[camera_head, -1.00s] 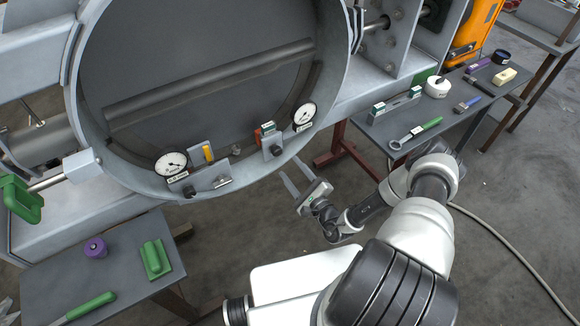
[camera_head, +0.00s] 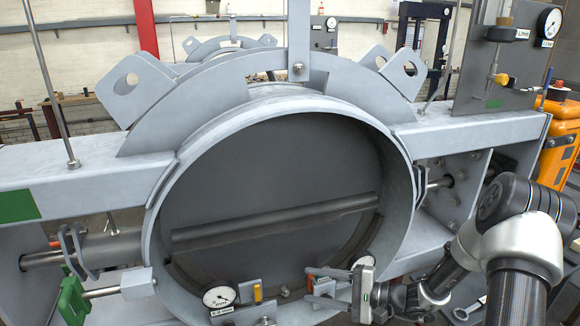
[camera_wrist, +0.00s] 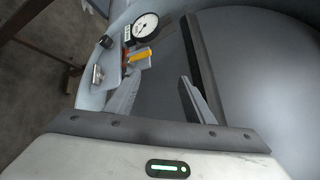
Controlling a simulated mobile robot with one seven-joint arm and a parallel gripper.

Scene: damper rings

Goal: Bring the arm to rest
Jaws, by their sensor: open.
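My gripper (camera_head: 310,286) is at the lower right of the big grey damper ring (camera_head: 160,225) in the head view, its fingers pointing left across the ring's lower opening. The fingers are apart with nothing between them, also in the wrist view (camera_wrist: 161,76). My arm comes in from the right, its elbow raised. A white dial gauge (camera_head: 220,297) and a yellow piece (camera_head: 257,293) sit at the ring's bottom. In the wrist view, a dial gauge (camera_wrist: 145,27) and a yellow piece (camera_wrist: 140,55) lie beyond the fingertips. A second gauge (camera_head: 362,258) is partly hidden behind my gripper.
A dark bar (camera_head: 280,221) crosses the disc inside the ring. A green clamp (camera_head: 72,300) is at the lower left. An orange cylinder (camera_head: 558,145) and a panel with a gauge (camera_head: 549,23) stand at the right, near my arm. The side tables are mostly out of view.

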